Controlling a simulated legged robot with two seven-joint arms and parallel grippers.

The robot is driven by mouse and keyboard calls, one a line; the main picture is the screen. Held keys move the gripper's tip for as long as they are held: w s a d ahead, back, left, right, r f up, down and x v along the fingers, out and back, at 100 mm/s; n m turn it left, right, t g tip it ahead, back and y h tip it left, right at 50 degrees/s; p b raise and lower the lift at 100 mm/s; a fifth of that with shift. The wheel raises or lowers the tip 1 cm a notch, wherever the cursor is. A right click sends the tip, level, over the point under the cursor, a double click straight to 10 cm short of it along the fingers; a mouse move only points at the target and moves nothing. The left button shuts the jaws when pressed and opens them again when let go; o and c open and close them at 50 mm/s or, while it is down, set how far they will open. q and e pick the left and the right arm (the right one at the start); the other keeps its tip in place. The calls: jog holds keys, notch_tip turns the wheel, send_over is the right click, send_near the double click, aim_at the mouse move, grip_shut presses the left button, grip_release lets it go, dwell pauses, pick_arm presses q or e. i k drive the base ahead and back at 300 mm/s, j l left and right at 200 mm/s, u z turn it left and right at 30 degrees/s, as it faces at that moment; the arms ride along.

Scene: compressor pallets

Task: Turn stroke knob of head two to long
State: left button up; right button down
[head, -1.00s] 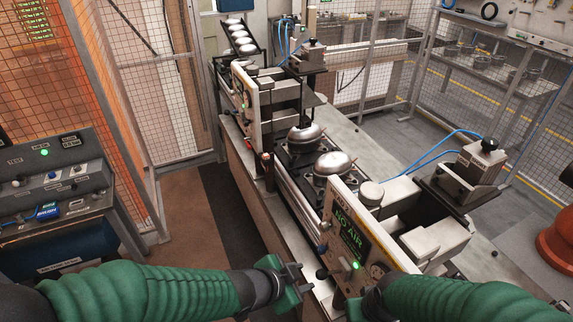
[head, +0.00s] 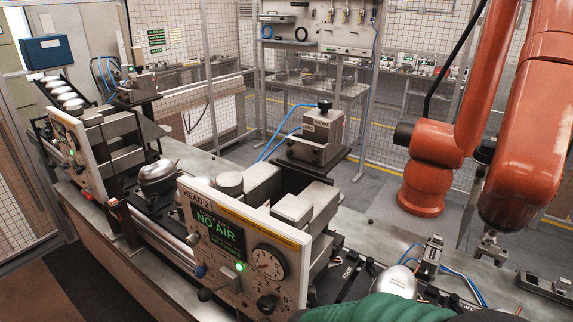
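The head two panel (head: 222,262) is a pale upright plate marked HEAD 2, with a green-lettered screen (head: 216,226) reading NO AIR. A round dial (head: 268,263) sits at its right. A black knob (head: 267,304) is below the dial, with small marks around it. I cannot read whether this is the stroke knob or which way it is set. A blue knob (head: 200,271), a lit green lamp (head: 240,267) and a black-ended lever (head: 206,294) are further left. My green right arm crosses the bottom right; its gripper is out of frame. My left gripper is not in view.
An orange robot arm (head: 424,180) stands at the right, beyond the bench. Silver domed parts show at the left (head: 158,177) and lower right (head: 396,281). A second panel (head: 78,155) stands farther left. Wire fencing closes off the back.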

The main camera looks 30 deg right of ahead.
aim_at(325, 105)
jog(key=z, duration=0.65)
jog(key=j+z, duration=0.1)
jog(key=z, duration=0.45)
jog(key=i+j, duration=0.05)
